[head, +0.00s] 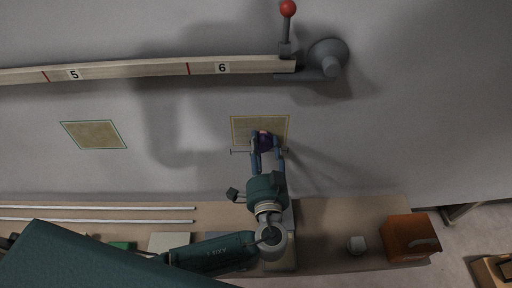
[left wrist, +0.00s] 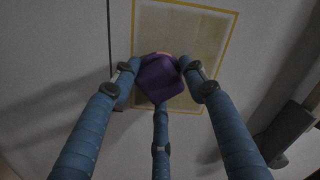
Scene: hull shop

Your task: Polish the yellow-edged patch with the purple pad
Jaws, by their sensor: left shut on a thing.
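The yellow-edged patch (head: 277,121) is a tan rectangle on the grey wall, right of centre in the head view. It also shows in the left wrist view (left wrist: 208,38), beyond the fingers. My left gripper (head: 266,141) is shut on the purple pad (left wrist: 160,79) and holds it in front of the patch's lower part. In the head view the pad (head: 265,138) is small and partly hidden by the fingers. I cannot tell whether the pad touches the patch. My right gripper is not in view.
A green-edged patch (head: 94,134) is on the wall at left. A numbered rail (head: 130,69) runs above, ending near a red-knobbed lever (head: 288,9) and a grey round fitting (head: 328,57).

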